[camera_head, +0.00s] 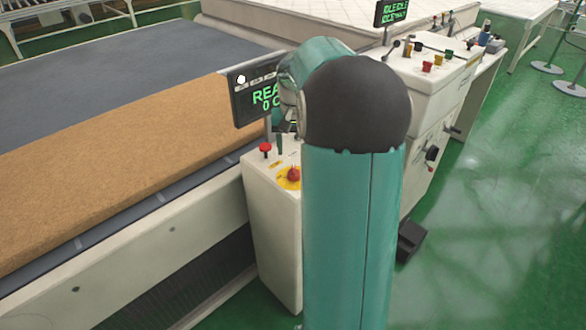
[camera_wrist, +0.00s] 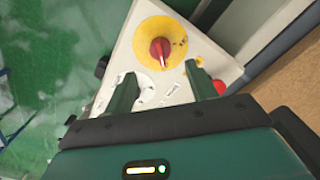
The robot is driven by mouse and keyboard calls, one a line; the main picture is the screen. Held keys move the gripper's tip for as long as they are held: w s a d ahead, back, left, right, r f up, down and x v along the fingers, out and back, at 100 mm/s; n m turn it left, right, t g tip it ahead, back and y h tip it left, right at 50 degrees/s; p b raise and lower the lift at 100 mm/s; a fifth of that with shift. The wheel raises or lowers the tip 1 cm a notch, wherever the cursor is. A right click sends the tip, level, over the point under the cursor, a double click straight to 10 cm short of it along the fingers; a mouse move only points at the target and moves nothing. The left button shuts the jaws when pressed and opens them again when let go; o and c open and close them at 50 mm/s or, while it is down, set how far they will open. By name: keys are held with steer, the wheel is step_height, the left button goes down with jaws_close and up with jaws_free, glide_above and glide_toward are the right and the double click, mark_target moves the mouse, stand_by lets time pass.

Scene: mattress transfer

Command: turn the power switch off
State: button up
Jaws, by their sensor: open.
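The power switch looks to be a red rotary knob (camera_wrist: 160,51) on a round yellow plate (camera_wrist: 146,32), on top of a white control box (camera_wrist: 208,50). It also shows in the head view as a red knob (camera_head: 293,175), close to my arm. My gripper (camera_wrist: 160,69) is open in the wrist view, with its two green fingers apart and nothing between them. The knob appears just beyond the fingertips, roughly centred between them; no contact shows. In the head view my arm hides most of the gripper.
A red push button (camera_wrist: 219,87) stands near the right finger, and a white round plate (camera_wrist: 146,86) shows between the fingers. A display screen (camera_head: 255,93) rises behind the box. A brown mattress (camera_head: 110,165) lies left. Green floor (camera_head: 480,220) is open at right.

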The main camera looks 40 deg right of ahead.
mark_target(294, 168)
step_height(294, 168, down, 8)
steer(key=shift+f, duration=0.2)
steer(key=shift+c, duration=0.5)
steer(key=c, duration=0.9)
